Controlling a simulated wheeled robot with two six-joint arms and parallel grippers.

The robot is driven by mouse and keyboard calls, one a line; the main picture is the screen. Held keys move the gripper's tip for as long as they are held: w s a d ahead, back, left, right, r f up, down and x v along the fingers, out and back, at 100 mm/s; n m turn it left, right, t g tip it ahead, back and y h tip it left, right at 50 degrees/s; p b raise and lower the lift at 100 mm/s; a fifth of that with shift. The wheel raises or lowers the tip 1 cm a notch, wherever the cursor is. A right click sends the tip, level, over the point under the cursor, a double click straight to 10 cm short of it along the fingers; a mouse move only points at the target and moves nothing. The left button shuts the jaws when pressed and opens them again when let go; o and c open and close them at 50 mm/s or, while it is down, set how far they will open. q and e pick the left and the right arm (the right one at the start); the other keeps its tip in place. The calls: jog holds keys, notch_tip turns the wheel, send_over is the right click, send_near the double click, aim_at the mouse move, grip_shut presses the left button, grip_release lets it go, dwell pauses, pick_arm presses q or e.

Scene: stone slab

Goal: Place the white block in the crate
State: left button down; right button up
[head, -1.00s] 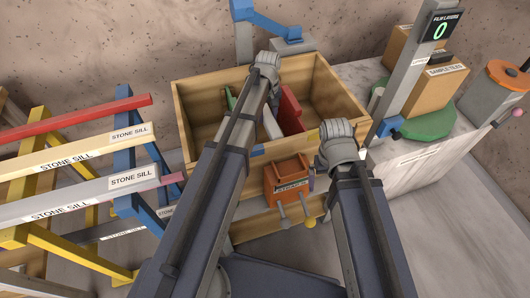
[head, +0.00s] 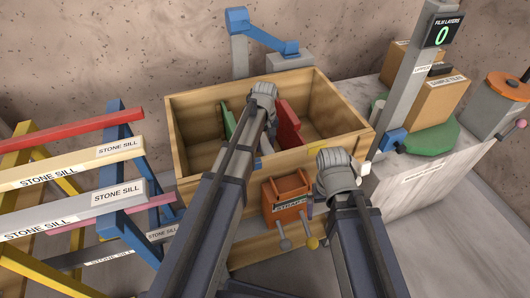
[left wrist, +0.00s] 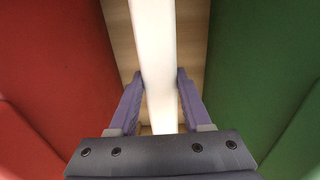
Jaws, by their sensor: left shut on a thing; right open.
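The wooden crate (head: 190,110) stands in the middle of the head view, with a green block (head: 229,122) and a red block (head: 288,125) inside. The white block (head: 267,144) is between them, mostly hidden by my left arm. In the left wrist view the white block (left wrist: 155,30) is a pale upright slab, with red on its left and green on its right. My left gripper (left wrist: 160,75) is shut on it, one purple finger on each side, down inside the crate. My right gripper (head: 338,172) is open outside the crate's front right corner; its fingers are mostly hidden.
An orange box (head: 285,190) hangs on the crate's front. A rack of stone sill bars (head: 70,170) stands at left. A counter with a grey post (head: 412,75), cardboard boxes (head: 438,95) and a green disc (head: 430,138) is at right. A blue-topped post (head: 238,20) rises behind.

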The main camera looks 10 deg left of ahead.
aim_at(265, 150)
pick_arm(q)
jog(key=shift+f+b, duration=1.2)
jog(key=shift+f, duration=0.35)
jog(key=shift+f, duration=0.1)
jog(key=shift+f+b, duration=0.5)
jog(key=shift+b, duration=0.1)
jog(key=shift+c, duration=1.8)
grip_release()
notch_tip(265, 150, up, 13)
jog(key=p, duration=1.3)
jog(key=shift+r, duration=0.15)
